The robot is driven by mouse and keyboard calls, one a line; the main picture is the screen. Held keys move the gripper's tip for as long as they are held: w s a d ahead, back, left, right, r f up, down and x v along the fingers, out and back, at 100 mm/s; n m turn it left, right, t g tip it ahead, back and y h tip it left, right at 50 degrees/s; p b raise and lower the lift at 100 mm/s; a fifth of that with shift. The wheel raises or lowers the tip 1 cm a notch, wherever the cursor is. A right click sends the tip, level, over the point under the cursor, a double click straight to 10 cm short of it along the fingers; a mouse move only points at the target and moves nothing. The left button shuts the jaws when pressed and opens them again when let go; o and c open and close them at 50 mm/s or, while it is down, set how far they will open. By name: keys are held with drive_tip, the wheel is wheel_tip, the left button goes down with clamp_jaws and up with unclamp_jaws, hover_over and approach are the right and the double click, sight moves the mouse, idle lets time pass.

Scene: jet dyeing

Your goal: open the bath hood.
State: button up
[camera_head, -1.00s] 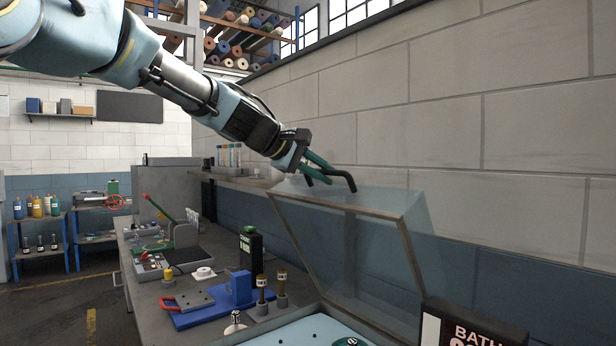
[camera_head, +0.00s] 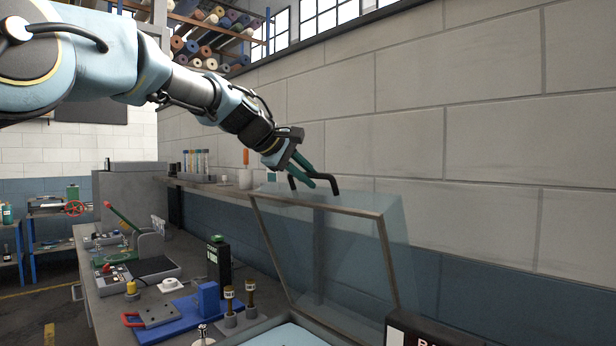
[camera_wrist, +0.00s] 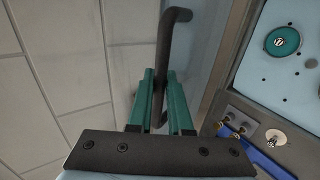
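The bath hood is a clear, bluish panel with a brown-grey frame (camera_head: 318,207). It stands raised at a steep tilt above the bath (camera_head: 285,335). A bent black handle (camera_head: 325,179) sticks up at its upper edge. My gripper (camera_head: 303,170), with green fingers, is at this handle. In the wrist view the black handle (camera_wrist: 176,45) runs between the green fingers of my gripper (camera_wrist: 160,100), which look closed on it. The exact finger contact is partly hidden.
A grey block wall (camera_head: 480,130) stands close behind the hood. The bench left of the bath holds a blue fixture (camera_head: 207,300), brown-topped posts (camera_head: 250,293) and a black box with a green button (camera_head: 218,262). A dark labelled box (camera_head: 420,330) stands at lower right.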

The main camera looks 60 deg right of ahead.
drive_tip(key=o, duration=0.5)
drive_tip(key=shift+f, duration=0.1)
drive_tip(key=shift+c, duration=0.2)
drive_tip(key=b+v, duration=0.4)
drive_tip(key=v, duration=0.7)
drive_tip(key=shift+s+d, duration=0.1)
